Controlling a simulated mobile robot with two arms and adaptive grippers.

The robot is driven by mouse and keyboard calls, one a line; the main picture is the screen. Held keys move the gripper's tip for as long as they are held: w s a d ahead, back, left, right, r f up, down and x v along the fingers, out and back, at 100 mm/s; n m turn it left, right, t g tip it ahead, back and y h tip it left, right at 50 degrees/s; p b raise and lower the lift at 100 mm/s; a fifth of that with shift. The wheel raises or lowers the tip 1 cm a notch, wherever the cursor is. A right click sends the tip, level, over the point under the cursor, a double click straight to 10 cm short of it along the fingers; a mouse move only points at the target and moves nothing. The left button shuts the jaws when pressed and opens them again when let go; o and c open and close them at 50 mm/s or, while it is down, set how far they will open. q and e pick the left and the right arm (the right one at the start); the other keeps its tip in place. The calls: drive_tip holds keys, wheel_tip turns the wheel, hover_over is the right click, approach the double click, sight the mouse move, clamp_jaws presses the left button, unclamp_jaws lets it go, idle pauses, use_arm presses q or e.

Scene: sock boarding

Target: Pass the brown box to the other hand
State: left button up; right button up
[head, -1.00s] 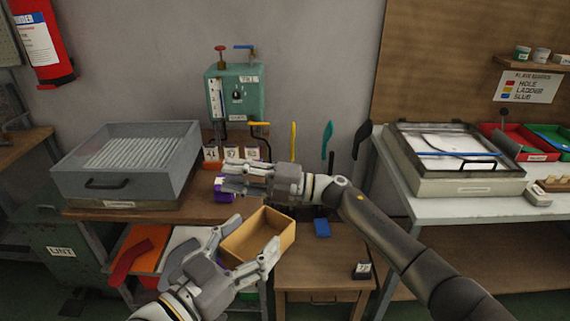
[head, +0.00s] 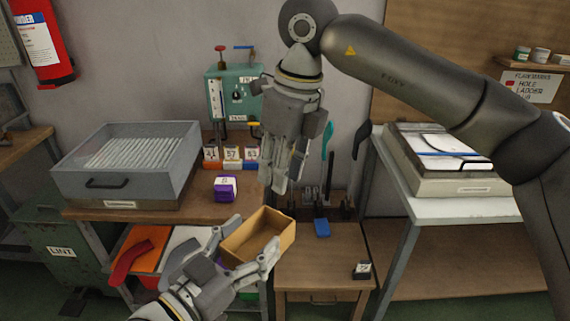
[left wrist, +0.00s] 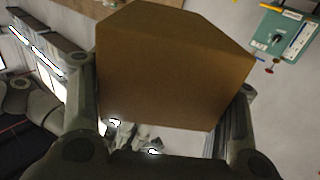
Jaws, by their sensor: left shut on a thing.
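The brown box (head: 262,236) is an open-topped, tan tray-like box. My left gripper (head: 245,258) is shut on it and holds it in front of the bench, its open side up and slightly tilted. In the left wrist view the box (left wrist: 170,75) fills the space between the two fingers. My right gripper (head: 280,182) points downward just above the box's far edge, apart from it. Its fingertips look separated with nothing between them.
A purple block (head: 225,187) sits on the wooden bench beside numbered cards. A grey tray (head: 125,165) stands at the left. Upright tools stand behind.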

sight(277, 212)
drive_tip(key=f, duration=0.3)
drive_tip(key=w+f, duration=0.1)
drive_tip(key=f, duration=0.7)
drive_tip(key=shift+w+a+f, duration=0.15)
drive_tip(key=shift+a+f, duration=0.1)
drive_tip(key=shift+a, duration=0.15)
drive_tip(key=shift+c, duration=0.2)
clamp_jaws()
use_arm(q)
drive_tip(key=o, duration=1.1)
drive_tip(key=shift+c, duration=0.2)
